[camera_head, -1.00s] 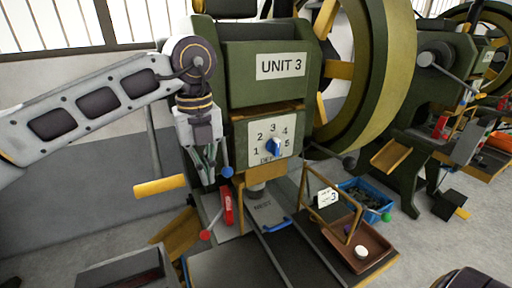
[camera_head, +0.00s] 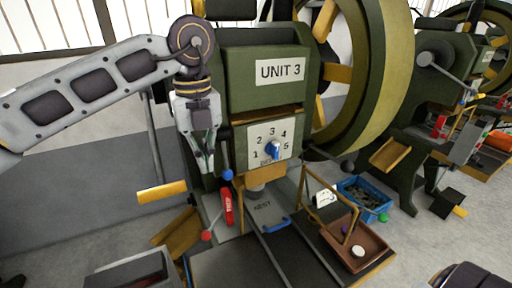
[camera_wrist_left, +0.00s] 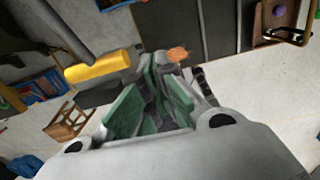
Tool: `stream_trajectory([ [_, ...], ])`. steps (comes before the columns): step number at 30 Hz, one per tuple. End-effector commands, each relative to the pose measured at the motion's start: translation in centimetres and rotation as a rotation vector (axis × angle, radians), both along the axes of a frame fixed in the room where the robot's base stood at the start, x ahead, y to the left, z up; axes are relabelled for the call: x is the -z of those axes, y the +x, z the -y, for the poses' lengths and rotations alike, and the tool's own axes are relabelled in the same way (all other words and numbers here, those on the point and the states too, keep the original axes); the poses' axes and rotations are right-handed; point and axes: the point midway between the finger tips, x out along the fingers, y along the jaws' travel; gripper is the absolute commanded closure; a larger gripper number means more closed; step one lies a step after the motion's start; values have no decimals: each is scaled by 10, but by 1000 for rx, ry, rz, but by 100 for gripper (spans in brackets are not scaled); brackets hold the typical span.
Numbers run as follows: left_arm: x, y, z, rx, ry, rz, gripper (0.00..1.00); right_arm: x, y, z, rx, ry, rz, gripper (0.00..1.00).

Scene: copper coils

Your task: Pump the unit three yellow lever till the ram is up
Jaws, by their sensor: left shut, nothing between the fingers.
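Unit three is the green press (camera_head: 265,90) marked "UNIT 3". Its yellow lever grip (camera_head: 162,191) sticks out to the left, below and left of my left gripper (camera_head: 207,168). My left gripper points down, shut and empty, in front of the press's left side and apart from the lever grip. In the left wrist view, the lever grip (camera_wrist_left: 98,66) lies to the left of the green fingers (camera_wrist_left: 150,105). The grey ram (camera_head: 256,187) shows only partly above the nest (camera_head: 266,212); its full height is hard to read. My right gripper is not in view.
A numbered dial (camera_head: 273,149) sits on the press front. A blue-knobbed rod (camera_head: 227,174), a red tag (camera_head: 227,207) and a red knob (camera_head: 207,236) are close below my gripper. A brown tray (camera_head: 361,251) and a blue bin (camera_head: 362,197) stand to the right.

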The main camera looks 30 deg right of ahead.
Motion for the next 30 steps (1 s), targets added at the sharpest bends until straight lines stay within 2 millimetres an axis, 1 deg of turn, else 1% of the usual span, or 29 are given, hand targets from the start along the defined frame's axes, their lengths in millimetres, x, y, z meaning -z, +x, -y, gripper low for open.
stream_trajectory([
  [1, -5, 0, 0, 0, 0, 0, 100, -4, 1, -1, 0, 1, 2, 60],
  [10, -21, 0, 0, 0, -1, 0, 100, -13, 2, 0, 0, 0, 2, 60],
  [30, -23, 0, 0, 0, 0, 0, 100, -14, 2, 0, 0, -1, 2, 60],
])
